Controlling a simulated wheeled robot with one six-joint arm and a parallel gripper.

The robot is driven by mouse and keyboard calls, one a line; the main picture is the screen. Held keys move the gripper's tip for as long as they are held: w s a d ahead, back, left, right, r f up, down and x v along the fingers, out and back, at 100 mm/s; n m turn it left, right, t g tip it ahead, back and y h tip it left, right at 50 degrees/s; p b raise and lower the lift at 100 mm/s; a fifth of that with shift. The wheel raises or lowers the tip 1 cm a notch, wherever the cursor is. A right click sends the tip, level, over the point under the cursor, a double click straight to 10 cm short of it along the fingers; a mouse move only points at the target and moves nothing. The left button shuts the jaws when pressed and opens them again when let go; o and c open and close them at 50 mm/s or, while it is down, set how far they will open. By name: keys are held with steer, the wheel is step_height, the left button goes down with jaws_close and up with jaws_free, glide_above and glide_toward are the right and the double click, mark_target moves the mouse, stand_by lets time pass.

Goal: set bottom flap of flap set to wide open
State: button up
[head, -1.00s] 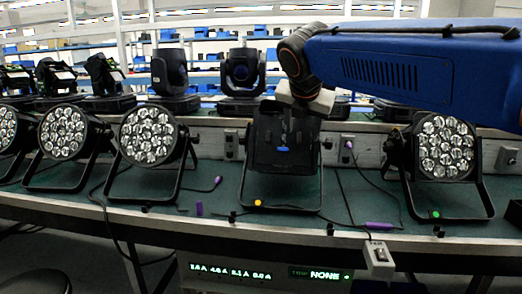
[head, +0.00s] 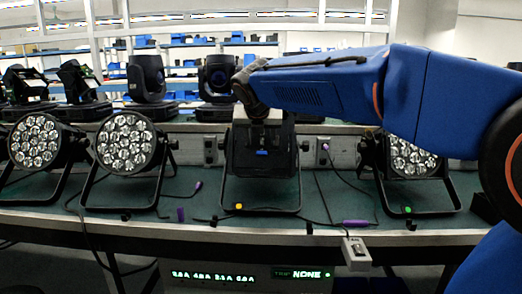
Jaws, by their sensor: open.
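The flap set (head: 258,165) is a black square unit on the front of the middle par can, which stands on a black yoke bracket (head: 240,209). I cannot clearly tell the separate flaps apart, nor how far the bottom flap is swung. My gripper (head: 259,118) is open at the end of my blue arm. It overlaps the top of the flap set in the picture. Its fingertips are small and partly lost against the black, and I cannot tell whether they touch it.
Lit-face par cans stand to the left (head: 126,142) and right (head: 410,158) on the green bench (head: 330,190). Moving-head lights line the raised shelf behind. Cables with purple connectors (head: 356,223) lie near the front edge. A grey switch box (head: 356,252) hangs there.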

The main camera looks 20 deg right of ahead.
mark_target(261, 151)
steer(key=x, duration=0.7)
steer(key=shift+w+f, duration=0.15)
steer(key=c, duration=1)
